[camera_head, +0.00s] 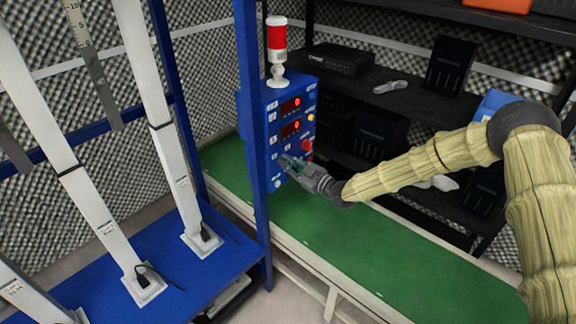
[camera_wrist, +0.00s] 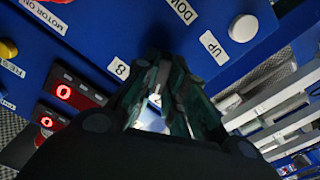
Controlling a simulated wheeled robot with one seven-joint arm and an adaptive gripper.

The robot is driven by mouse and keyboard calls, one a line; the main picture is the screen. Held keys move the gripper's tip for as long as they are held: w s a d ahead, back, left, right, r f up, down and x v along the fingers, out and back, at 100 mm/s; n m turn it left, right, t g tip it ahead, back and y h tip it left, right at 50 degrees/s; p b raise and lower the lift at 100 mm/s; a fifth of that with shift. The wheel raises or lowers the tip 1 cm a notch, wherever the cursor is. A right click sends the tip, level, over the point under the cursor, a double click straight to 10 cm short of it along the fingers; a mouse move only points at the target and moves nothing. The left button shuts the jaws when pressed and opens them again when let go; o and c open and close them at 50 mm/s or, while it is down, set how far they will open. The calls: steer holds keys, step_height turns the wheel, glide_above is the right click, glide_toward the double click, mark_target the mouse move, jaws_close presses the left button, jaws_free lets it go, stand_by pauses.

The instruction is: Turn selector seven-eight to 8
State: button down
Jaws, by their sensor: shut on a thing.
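The blue control panel (camera_head: 268,128) stands behind the blue post, and its face fills the upper part of the wrist view (camera_wrist: 120,30). My gripper (camera_head: 290,165) is at the lower part of the panel face. In the wrist view its two dark fingers (camera_wrist: 165,68) are closed on the selector, which they mostly hide. A small label "8" (camera_wrist: 121,70) shows just left of the fingertips. A pale patch shows between the fingers. The selector's pointer is hidden, so I cannot tell which way it is turned.
Two red displays (camera_head: 290,106) both read 0. A red-and-white beacon (camera_head: 276,50) tops the panel. A green conveyor (camera_head: 330,228) runs below; dark shelves (camera_head: 400,100) stand behind.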

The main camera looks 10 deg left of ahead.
steer(key=m+b, duration=0.4)
steer(key=shift+w+d+f+b, duration=0.15)
steer(key=shift+b, duration=0.25)
steer(key=shift+w+d+r+m+b, duration=0.15)
steer(key=shift+m+b, duration=0.75)
steer(key=shift+m, duration=0.95)
steer(key=shift+s+a+r+m+b, duration=0.1)
steer(key=shift+m+b, duration=0.75)
steer(key=shift+m, duration=1)
steer(key=shift+w, duration=0.1)
steer(key=c, duration=1.5)
jaws_free()
steer(key=shift+d, duration=0.1)
